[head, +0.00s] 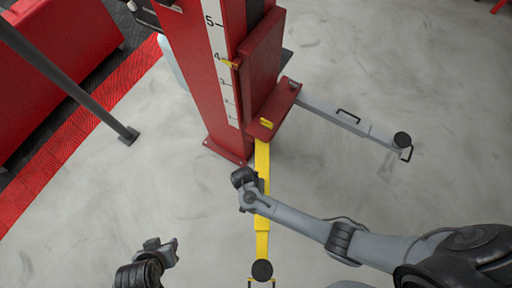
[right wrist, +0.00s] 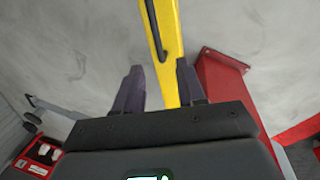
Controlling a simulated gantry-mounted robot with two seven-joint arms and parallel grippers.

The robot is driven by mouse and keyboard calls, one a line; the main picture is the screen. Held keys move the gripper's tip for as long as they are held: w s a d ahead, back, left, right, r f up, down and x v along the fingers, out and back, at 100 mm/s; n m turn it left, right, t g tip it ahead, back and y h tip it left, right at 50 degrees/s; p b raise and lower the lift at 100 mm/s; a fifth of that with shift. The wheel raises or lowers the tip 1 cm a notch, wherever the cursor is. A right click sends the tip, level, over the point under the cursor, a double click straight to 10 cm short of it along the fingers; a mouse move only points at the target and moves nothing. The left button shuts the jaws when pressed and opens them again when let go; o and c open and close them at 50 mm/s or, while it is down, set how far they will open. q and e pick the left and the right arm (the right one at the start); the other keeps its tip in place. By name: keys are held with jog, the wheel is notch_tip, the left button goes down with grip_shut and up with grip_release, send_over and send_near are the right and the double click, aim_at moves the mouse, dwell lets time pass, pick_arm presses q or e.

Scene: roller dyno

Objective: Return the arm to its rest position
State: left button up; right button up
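A yellow lift arm (head: 262,240) runs from the red carriage (head: 268,112) towards the bottom of the head view. It ends in a black round pad (head: 262,270) with a dark handle. My right gripper (right wrist: 158,88) has its two dark fingers spread apart in the right wrist view. The yellow arm (right wrist: 172,40) passes beyond and between them; I cannot tell whether they touch it. In the head view my right wrist hides part of the yellow arm, and those fingers do not show clearly. My left gripper (head: 164,247) is at lower left, apart from the yellow arm; its opening is unclear.
A red column (head: 205,70) with a number scale stands behind the yellow arm. A grey lift arm (head: 335,115) reaches right, ending in a black pad (head: 402,139). A dark post (head: 85,95) and red cabinet (head: 60,50) stand left. Floor between column and left gripper is clear.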

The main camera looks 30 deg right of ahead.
jog(key=s+d+r+g+y+p, duration=0.1)
jog(key=s+d+p, duration=0.1)
jog(key=s, duration=0.5)
jog(key=s+d+r+g+p, duration=0.1)
jog(key=s+d+r+p, duration=0.15)
jog(key=s, duration=0.35)
jog(key=w+d+r+n+t+y+p, duration=0.1)
jog(key=w+d+r+n+t+p, duration=0.2)
jog(key=r, duration=1.1)
jog(key=w+d+r+n+t, duration=0.2)
jog(key=d+r+n+t, duration=0.25)
jog(key=r, duration=0.95)
notch_tip(320, 180, down, 59)
jog(key=b, duration=5.8)
jog(key=shift+g+b, duration=0.3)
jog(key=shift+g, duration=0.15)
jog(key=shift+d, duration=0.15)
